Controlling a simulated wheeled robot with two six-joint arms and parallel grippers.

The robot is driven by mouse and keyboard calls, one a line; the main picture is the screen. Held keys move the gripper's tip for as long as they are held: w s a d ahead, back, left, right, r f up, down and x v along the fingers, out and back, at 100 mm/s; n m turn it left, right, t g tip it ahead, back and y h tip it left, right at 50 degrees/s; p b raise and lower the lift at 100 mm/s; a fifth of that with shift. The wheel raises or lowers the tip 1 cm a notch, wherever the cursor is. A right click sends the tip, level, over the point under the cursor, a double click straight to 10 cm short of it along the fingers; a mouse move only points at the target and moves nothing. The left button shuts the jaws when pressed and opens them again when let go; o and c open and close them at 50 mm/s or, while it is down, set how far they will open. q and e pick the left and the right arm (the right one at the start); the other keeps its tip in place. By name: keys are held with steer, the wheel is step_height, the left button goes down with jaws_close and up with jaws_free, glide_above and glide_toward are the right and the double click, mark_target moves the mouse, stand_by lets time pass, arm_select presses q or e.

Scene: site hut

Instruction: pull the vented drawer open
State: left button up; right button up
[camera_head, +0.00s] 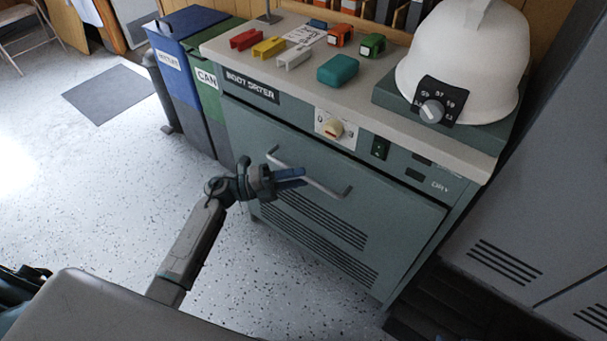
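The vented drawer (385,223) is the wide grey-green front of the cabinet, with two groups of dark slots. It looks flush with the cabinet. Its grey bar handle (326,187) runs slantwise across the upper part of the front. My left gripper (291,178) is at the left half of the handle, its blue-tipped fingers overlapping the bar in the picture. The fingers lie close together and hide part of the bar. I cannot tell whether they grip it or only lie in front of it. My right gripper is not in view.
The worktop (390,116) holds a white helmet (463,60), a teal case (338,70) and several coloured small items. A control panel with a knob (332,128) is above the drawer. Blue (181,75) and green bins stand left; a grey locker (540,200) stands right. Floor before the drawer is clear.

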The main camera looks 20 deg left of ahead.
arm_select(q)
steer(key=shift+x, duration=1.15)
jaws_close()
